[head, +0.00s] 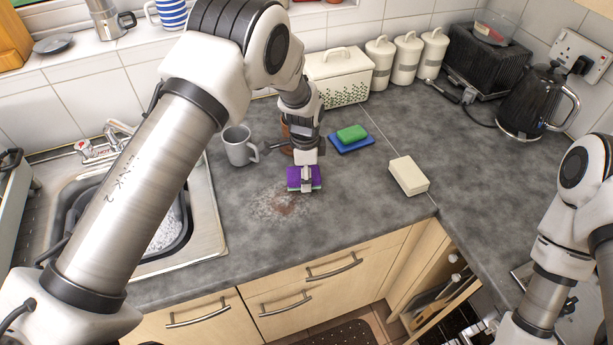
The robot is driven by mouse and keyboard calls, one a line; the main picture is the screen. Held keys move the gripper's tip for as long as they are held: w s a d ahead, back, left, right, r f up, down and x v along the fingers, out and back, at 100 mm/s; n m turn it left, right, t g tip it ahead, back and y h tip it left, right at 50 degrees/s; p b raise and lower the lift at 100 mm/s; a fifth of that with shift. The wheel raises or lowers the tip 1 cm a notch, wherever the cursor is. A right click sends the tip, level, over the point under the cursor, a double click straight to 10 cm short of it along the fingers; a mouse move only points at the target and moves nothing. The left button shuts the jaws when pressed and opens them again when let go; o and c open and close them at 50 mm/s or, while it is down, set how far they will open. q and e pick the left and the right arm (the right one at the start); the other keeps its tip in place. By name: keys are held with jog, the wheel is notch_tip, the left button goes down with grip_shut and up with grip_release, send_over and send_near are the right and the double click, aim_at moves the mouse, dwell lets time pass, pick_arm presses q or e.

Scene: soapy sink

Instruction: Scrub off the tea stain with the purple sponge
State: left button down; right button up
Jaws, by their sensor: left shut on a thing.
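The purple sponge (297,184) is in my left gripper (306,181), which points down at the counter and is shut on it. A green edge shows along the sponge's underside. The sponge is at or just above the counter; I cannot tell whether it touches. The tea stain (284,204), a brownish patch with whitish foam around it, lies on the grey counter (350,230) just below and left of the sponge in the picture. My right arm shows at the right, but its gripper is not clearly seen.
A grey mug (239,146) stands left of my left gripper. A green sponge (352,133) lies on a blue cloth (362,144) behind it. A cream block (408,175) lies to the right. The sink (205,228) is at left, a black kettle (535,103) at back right.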

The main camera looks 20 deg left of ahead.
pick_arm(q)
jog(key=shift+s+a+r+p, duration=0.15)
jog(key=shift+r+p, duration=0.1)
jog(key=shift+r, duration=0.35)
jog(key=shift+s+a+r+p, duration=0.1)
jog(key=shift+r+p, duration=0.15)
jog(key=shift+r, duration=0.35)
jog(key=r+p, duration=0.2)
jog(key=shift+w+d+r, duration=0.15)
jog(key=shift+w+r, duration=0.05)
jog(key=shift+r, duration=0.1)
jog(key=shift+s+r, duration=0.15)
jog(key=shift+r, duration=0.2)
pick_arm(e)
jog(key=r, duration=0.2)
jog(key=s+r, duration=0.1)
jog(key=r, duration=0.1)
jog(key=shift+r, duration=0.1)
pick_arm(q)
jog(key=shift+f, duration=0.1)
